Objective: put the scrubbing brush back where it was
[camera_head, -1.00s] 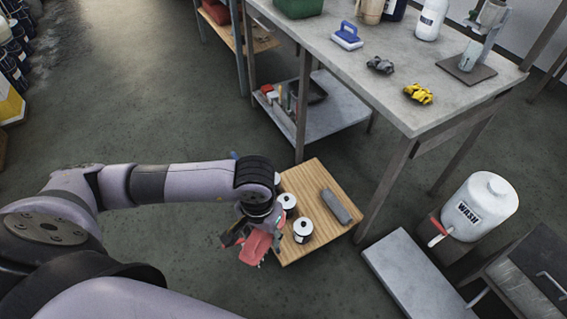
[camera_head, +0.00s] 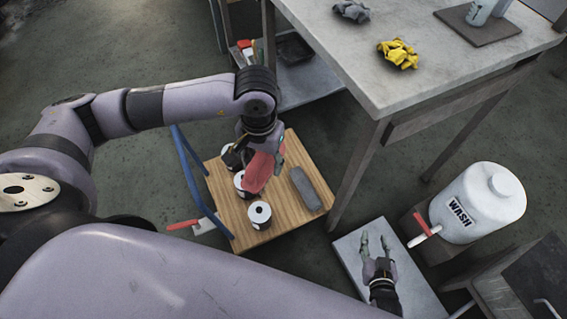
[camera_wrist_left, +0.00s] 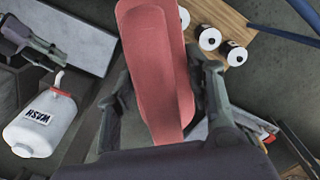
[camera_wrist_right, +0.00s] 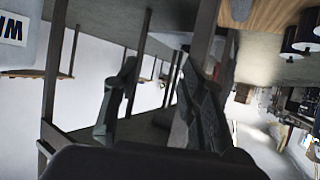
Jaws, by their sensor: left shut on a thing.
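The red scrubbing brush (camera_head: 262,170) is in my left gripper (camera_head: 250,142), above the wooden top of a low cart (camera_head: 283,217). In the left wrist view the brush (camera_wrist_left: 158,75) lies between the two fingers of my left gripper (camera_wrist_left: 163,85), its smooth red side toward the camera. Its bristles cannot be made out now. In the head view it overlaps the cans, and I cannot tell whether it touches them. My right gripper (camera_head: 375,245) is open and empty above a grey slab; its spread fingers (camera_wrist_right: 160,90) also show in the right wrist view.
Several white-topped cans (camera_head: 260,214) and a grey block (camera_head: 306,188) stand on the cart, which has a blue handle (camera_head: 190,170). A steel table (camera_head: 420,85) with a yellow crumpled cloth (camera_head: 397,53) rises behind. A WASH container (camera_head: 478,205) stands right. Bare wood shows at the cart's front.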

